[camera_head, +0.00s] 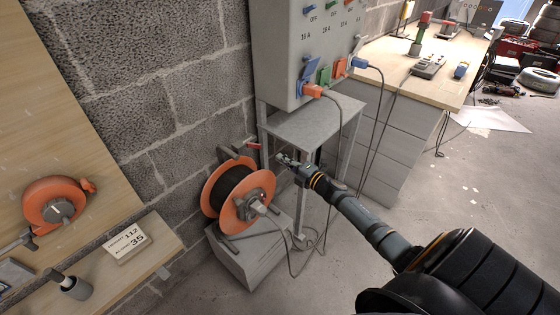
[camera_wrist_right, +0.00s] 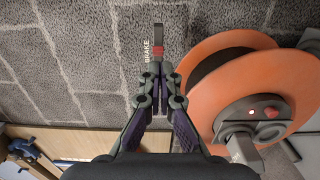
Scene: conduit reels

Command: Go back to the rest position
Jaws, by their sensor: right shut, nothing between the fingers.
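My right gripper (camera_head: 284,158) reaches in from the lower right, its fingers in front of the grey metal stand and just right of the large orange cable reel (camera_head: 212,196). In the right wrist view the gripper (camera_wrist_right: 160,72) is shut, its fingertips together with nothing between them. A small brake lever with a red part (camera_wrist_right: 158,53), beside the word BRAKE, shows just beyond the fingertips; whether they touch it I cannot tell. The reel's orange flange (camera_wrist_right: 285,72) fills the right of that view, with a lit red spot at its hub. My left gripper is not in view.
The reel stands on a grey block (camera_head: 262,262). A grey socket cabinet (camera_head: 285,50) with plugged cables hangs above the metal stand (camera_head: 330,122). A workbench (camera_head: 385,62) stands behind. A wooden board holds a smaller orange reel (camera_head: 52,192) at left. Floor at right is open.

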